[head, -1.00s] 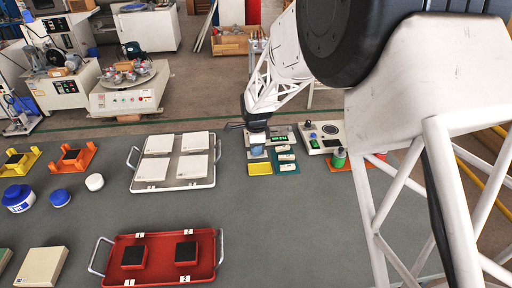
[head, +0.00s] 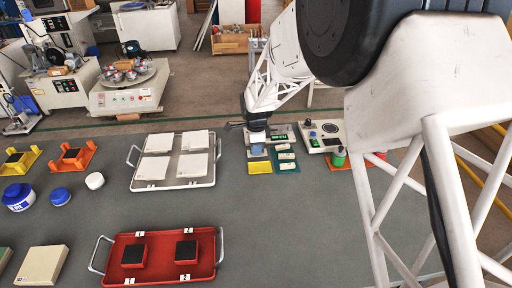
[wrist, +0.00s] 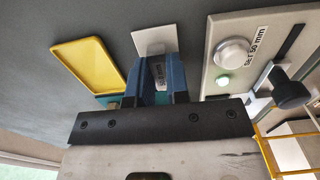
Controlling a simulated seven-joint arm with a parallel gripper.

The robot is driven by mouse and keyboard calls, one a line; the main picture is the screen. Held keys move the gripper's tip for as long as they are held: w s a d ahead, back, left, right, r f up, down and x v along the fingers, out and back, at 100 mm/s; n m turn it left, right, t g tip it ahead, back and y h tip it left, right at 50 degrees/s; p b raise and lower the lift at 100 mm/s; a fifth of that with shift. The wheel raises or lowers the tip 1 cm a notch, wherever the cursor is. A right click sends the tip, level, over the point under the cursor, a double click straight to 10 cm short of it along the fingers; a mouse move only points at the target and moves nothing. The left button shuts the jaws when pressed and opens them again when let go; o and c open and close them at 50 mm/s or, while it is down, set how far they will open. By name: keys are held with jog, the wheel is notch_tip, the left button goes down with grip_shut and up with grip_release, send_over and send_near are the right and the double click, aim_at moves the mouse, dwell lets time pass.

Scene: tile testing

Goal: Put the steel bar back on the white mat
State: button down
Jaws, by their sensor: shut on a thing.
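My gripper (wrist: 154,80) has blue fingers and is shut on the steel bar (wrist: 158,73), a small grey piece with faint marking between the fingertips. The white mat (wrist: 153,39) shows just beyond the fingertips in the wrist view, partly hidden by them. The bar is over or at the mat; I cannot tell whether it touches. In the head view my gripper (head: 257,147) points down beside the yellow tray, and the bar cannot be made out there.
A yellow tray (head: 260,168) lies just in front of my gripper. A teal mat (head: 286,168) with white blocks is close on the right. A device with a green display (head: 281,136) stands just behind. A second device (head: 322,138) stands further right.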

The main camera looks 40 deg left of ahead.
jog(key=shift+f, duration=0.15)
dwell(0.3)
jog(key=c, duration=0.6)
grip_release()
jog(key=shift+r, duration=2.95)
